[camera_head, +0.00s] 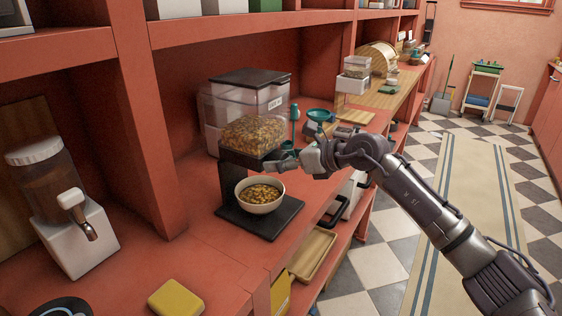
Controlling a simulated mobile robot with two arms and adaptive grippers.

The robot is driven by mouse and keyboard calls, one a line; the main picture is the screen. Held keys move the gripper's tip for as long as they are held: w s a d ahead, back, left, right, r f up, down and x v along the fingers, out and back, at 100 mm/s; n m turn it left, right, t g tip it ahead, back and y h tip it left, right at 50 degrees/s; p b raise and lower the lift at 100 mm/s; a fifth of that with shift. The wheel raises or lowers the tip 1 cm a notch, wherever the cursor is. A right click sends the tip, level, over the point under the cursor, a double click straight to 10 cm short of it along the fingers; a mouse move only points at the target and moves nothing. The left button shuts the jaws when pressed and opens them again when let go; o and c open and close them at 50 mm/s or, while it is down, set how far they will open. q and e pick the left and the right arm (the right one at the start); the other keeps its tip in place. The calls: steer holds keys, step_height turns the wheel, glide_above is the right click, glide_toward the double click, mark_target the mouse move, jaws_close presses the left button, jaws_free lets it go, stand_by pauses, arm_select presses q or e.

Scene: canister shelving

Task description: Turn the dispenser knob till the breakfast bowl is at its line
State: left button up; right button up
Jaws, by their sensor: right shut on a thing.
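My right gripper (278,163) reaches in from the right and is shut at the front of the dispenser, just under the hopper and above the bowl. The knob is hidden by the fingers, which appear closed on it. My left gripper is not in view.
A white-based drink dispenser (78,240) stands at the left. A yellow block (176,299) lies near the front edge. A tray (312,255) rests on the lower shelf.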

steer(key=o, duration=0.9)
steer(key=v, duration=1.2)
steer(key=shift+r, duration=0.1)
